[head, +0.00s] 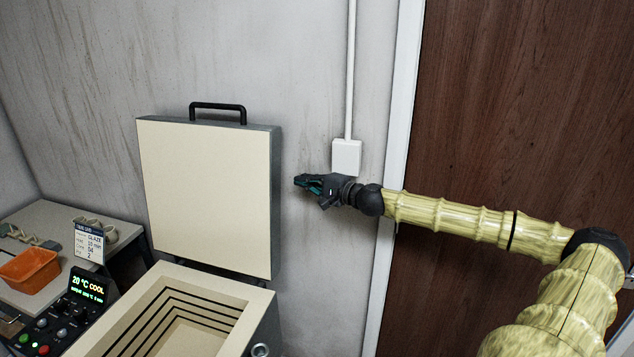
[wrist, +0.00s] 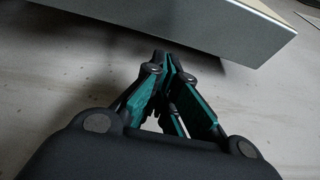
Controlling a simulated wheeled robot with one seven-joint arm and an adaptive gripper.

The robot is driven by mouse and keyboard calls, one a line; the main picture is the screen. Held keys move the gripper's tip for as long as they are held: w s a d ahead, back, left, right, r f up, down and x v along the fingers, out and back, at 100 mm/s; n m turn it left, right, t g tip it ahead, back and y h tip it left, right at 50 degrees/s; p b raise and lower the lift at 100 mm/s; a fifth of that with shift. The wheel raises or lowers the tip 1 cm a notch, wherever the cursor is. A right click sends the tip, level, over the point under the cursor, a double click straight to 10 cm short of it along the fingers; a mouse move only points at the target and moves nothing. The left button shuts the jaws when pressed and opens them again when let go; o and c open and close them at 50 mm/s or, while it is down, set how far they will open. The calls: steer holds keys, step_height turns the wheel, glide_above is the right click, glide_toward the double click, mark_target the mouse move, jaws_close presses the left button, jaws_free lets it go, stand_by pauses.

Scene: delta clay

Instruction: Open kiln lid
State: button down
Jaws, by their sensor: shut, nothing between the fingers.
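The kiln (head: 262,308) stands at the lower middle of the head view. Its lid (head: 206,190) is raised upright at the back, with the cream inner face toward me and a black handle (head: 217,106) on its top edge. The stepped interior of the kiln is exposed. My gripper (head: 298,181) is to the right of the raised lid, apart from it in the head view. Its teal-padded fingers are shut and empty. In the wrist view the fingertips (wrist: 167,60) are together just below the grey edge of the lid (wrist: 200,40); contact cannot be told.
A control panel (head: 75,312) with a lit "20 °C COOL" display is left of the kiln. A side table (head: 45,222) holds an orange container (head: 29,270) and a label card (head: 89,242). A wall box (head: 346,157) is just above my gripper. A brown door (head: 530,120) is at right.

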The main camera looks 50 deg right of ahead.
steer(key=shift+w+a+f+b, duration=0.1)
steer(key=shift+w+b, duration=0.15)
steer(key=shift+w, duration=1.45)
steer(key=shift+w+a+f+b, duration=0.1)
steer(key=shift+w+b, duration=0.15)
steer(key=shift+w, duration=1.4)
